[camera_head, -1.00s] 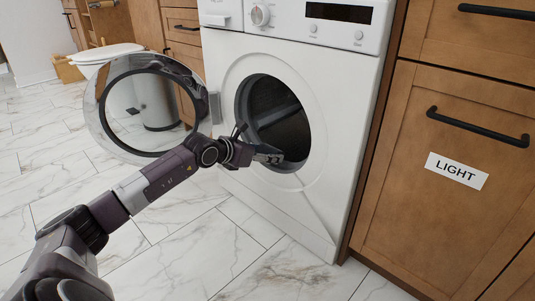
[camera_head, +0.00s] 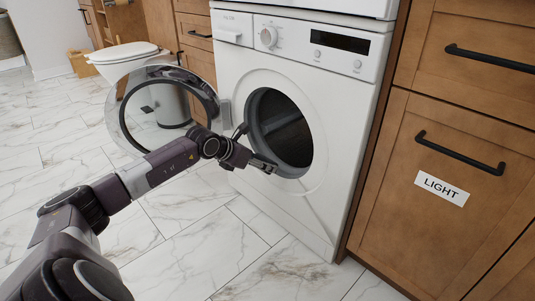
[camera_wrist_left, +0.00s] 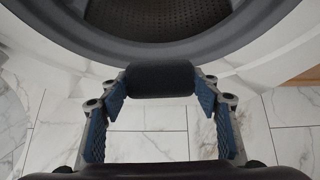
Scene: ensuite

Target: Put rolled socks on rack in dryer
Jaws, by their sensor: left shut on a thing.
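The rolled socks (camera_wrist_left: 160,78) are a dark grey roll held crosswise between the blue-padded fingertips of my left gripper (camera_wrist_left: 160,85) in the left wrist view. In the head view, my left gripper (camera_head: 264,165) is at the lower left edge of the dryer's (camera_head: 270,212) round opening. The socks are hard to make out there. The dryer's door (camera_head: 125,120) stands open to the left. The perforated drum (camera_wrist_left: 150,18) shows beyond the socks in the wrist view. I cannot make out the rack clearly in the dark interior. My right gripper is not in view.
Wooden cabinets stand right of the dryer, one with a LIGHT label (camera_head: 441,188). A toilet (camera_head: 125,56) and a metal bin (camera_head: 172,104) are behind the open door. The marble floor (camera_head: 215,245) in front of the dryer is clear.

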